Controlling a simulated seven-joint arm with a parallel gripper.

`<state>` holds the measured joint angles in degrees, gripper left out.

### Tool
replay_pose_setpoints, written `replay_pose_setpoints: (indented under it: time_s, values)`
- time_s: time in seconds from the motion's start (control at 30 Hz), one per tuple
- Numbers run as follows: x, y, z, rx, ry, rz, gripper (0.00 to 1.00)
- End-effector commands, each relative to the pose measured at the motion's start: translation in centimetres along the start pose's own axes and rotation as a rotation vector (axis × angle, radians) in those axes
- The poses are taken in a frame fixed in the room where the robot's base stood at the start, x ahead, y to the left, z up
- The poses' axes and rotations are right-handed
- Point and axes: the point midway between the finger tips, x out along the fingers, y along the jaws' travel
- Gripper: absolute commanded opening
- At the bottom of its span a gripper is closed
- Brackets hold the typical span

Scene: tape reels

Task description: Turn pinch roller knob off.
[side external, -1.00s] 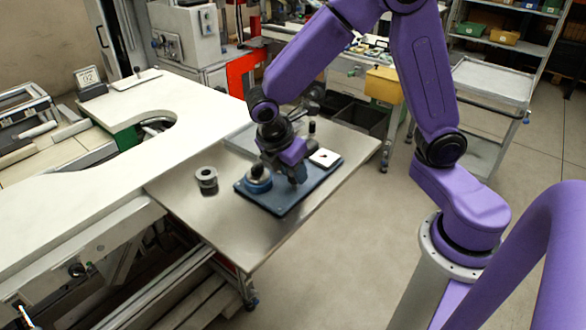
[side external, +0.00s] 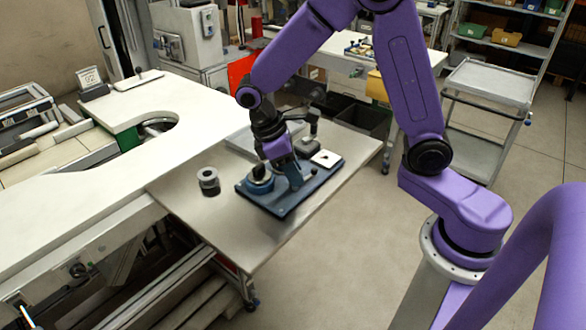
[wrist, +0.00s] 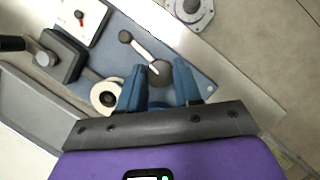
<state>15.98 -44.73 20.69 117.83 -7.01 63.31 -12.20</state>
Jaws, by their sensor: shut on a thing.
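In the wrist view, a dark round knob (wrist: 160,72) sits on a blue plate (wrist: 202,82). A white lever (wrist: 143,50) runs from it to a smaller dark round end (wrist: 125,37). My gripper (wrist: 158,75) has its two blue fingers on either side of the knob and is shut on it. In the side view, my gripper (side external: 293,184) is low over the blue plate (side external: 276,208), and the knob is hidden there by the fingers.
A cream reel (wrist: 105,97) is close to the left finger. A white meter (wrist: 80,14) and a dark block (wrist: 64,55) are at upper left. In the side view, a grey reel (side external: 208,180) stands left of the plate on the metal table (side external: 215,228). The table's front is clear.

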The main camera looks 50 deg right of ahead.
Motion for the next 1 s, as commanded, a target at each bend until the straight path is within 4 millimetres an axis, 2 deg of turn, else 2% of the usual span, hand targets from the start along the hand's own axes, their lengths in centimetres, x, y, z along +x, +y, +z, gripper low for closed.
replay_pose_setpoints:
  time_s: [0.57,0.6,0.67,1.0]
  values:
    - [-0.12,0.03,0.05,0.033,0.0,-0.013,0.03]
    - [-0.12,0.03,0.05,0.033,0.0,-0.013,0.4]
    - [-0.11,0.03,0.04,0.032,0.0,-0.013,0.59]
    - [-0.22,0.04,-0.01,0.03,0.001,-0.012,0.59]
